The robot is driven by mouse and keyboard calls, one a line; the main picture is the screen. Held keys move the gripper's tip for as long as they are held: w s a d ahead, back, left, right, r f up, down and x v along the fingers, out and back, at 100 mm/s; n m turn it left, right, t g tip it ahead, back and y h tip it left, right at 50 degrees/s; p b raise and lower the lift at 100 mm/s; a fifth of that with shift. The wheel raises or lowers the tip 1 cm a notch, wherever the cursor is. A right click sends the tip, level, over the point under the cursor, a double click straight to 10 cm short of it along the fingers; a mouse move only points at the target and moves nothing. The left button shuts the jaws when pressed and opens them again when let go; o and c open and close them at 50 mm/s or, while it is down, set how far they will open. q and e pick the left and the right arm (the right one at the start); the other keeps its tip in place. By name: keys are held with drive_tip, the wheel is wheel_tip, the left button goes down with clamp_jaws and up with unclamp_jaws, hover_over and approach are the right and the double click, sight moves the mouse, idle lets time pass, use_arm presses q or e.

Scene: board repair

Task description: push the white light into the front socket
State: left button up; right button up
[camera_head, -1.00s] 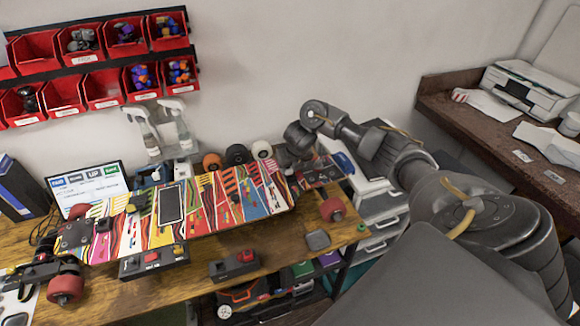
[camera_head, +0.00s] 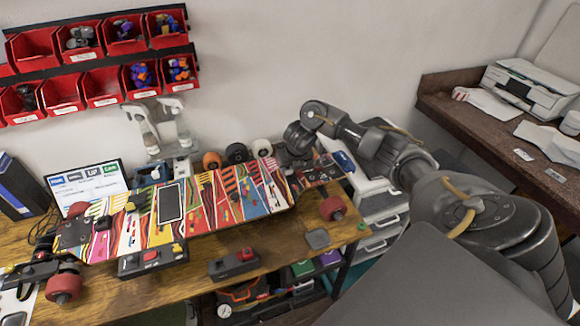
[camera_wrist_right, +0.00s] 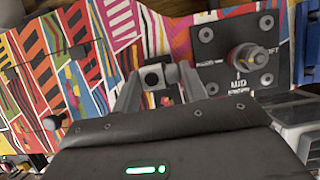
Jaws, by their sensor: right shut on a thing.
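My right gripper (camera_wrist_right: 157,88) shows in the right wrist view with its two fingers around a small dark block with a pale round face (camera_wrist_right: 153,77). I cannot tell for sure that this block is the white light. The block is in front of the patterned skateboard deck (camera_wrist_right: 70,75); contact with the deck is unclear. In the head view my right wrist hides the fingertips at the deck's right end. I cannot make out the front socket. My left gripper is not in view.
The deck (camera_head: 204,206) lies across the wooden bench (camera_head: 130,297), with red wheels (camera_head: 333,208) at both ends. Black boxes with red buttons (camera_head: 234,264) stand along its front. Spare wheels (camera_head: 237,153) and spray bottles stand behind. Red bins (camera_head: 102,87) hang on the wall.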

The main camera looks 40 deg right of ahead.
drive_tip(key=o, duration=1.4)
drive_tip(key=shift+c, duration=0.2)
drive_tip(key=shift+r, duration=0.15)
drive_tip(key=shift+r+p, duration=1.35)
drive_tip(key=shift+p, duration=0.05)
drive_tip(key=shift+r, duration=0.1)
drive_tip(key=shift+r+p, duration=2.7)
drive_tip(key=shift+r, duration=0.2)
